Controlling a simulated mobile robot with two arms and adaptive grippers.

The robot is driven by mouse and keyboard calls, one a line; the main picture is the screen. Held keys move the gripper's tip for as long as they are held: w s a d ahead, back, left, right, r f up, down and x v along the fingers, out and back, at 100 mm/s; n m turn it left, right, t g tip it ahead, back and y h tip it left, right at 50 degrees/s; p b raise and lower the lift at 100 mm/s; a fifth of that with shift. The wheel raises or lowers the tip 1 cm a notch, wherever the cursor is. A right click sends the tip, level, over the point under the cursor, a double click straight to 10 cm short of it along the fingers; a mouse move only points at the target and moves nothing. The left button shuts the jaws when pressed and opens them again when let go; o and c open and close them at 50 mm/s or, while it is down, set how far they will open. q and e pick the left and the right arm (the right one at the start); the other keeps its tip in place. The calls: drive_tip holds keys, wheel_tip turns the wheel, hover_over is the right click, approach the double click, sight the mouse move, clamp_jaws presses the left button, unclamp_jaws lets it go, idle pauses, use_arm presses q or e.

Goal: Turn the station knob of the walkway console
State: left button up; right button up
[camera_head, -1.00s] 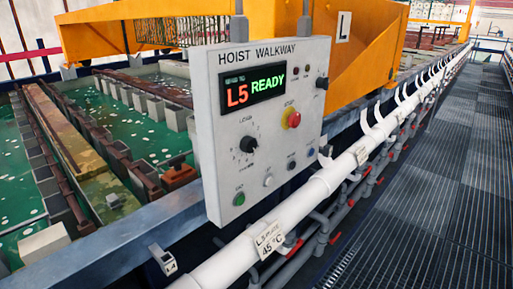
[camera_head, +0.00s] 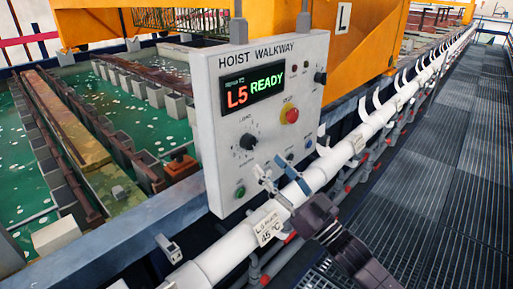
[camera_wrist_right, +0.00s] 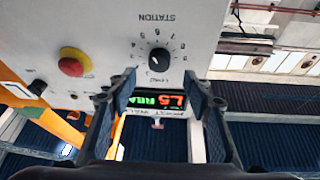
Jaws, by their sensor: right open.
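The walkway console (camera_head: 222,172) is a light grey box headed HOIST WALKWAY. The station knob (camera_head: 248,142) is a black dial on the lower left of its face, below the display. In the right wrist view the knob (camera_wrist_right: 158,60) shows upside down, ringed by numbers, near the word STATION. My right gripper (camera_head: 270,168) is open and empty, below and right of the knob in the head view. In the right wrist view its fingers (camera_wrist_right: 160,79) stand apart, with the knob just beyond the gap between the tips. It looks clear of the knob. My left gripper is out of view.
The display (camera_head: 252,91) reads L5 READY. A red mushroom button (camera_head: 289,115) on a yellow base and another black knob (camera_head: 320,78) sit to the right. A white pipe (camera_head: 220,254) runs below the console. A grated walkway (camera_head: 440,190) lies right.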

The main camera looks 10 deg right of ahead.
sight(252, 145)
drive_tip(key=p+x, duration=0.2)
drive_tip(key=x, duration=0.3)
drive_tip(key=shift+w+a+r, duration=0.15)
drive_tip(key=shift+w, duration=0.15)
drive_tip(key=shift+w+a, duration=0.3)
drive_tip(key=shift+w, duration=0.15)
drive_tip(key=c, duration=1.1)
drive_tip(key=shift+w+d+n+g+y+b, duration=0.15)
drive_tip(key=shift+n+g+y+b, duration=0.4)
drive_tip(key=shift+n+b, duration=0.7)
drive_tip(key=shift+c, duration=0.2)
drive_tip(key=n+g+y+b, duration=0.1)
drive_tip(key=n, duration=0.2)
drive_tip(key=shift+d+n, duration=0.1)
drive_tip(key=shift+n, duration=0.15)
drive_tip(key=shift+n+g+y+b, duration=0.35)
drive_tip(key=shift+n+g+y, duration=0.25)
drive_tip(key=shift+n, duration=0.7)
drive_tip(key=shift+w+r, duration=0.1)
